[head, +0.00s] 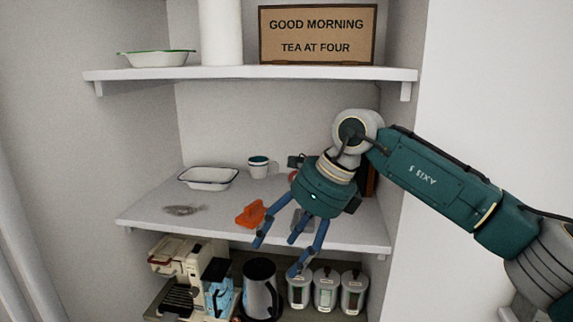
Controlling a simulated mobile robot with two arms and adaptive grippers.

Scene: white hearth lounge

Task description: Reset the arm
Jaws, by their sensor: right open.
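My right arm comes in from the right in the head view. My right gripper (290,247) is open, its blue fingers spread and pointing down, in front of the middle shelf (150,215). Nothing is seen between the fingers. An orange object (251,214) lies on the shelf just left of the fingers. The gripper hides part of the shelf and some items behind it, among them a dark upright thing at the right wall. My left gripper is not in the picture.
A white dish (208,178), a mug (258,166) and a small grey item (183,210) stand on the middle shelf. Above are a sign (317,35) and a green-rimmed dish (155,58). Below are a coffee machine (182,262), a kettle (261,290) and canisters (326,290).

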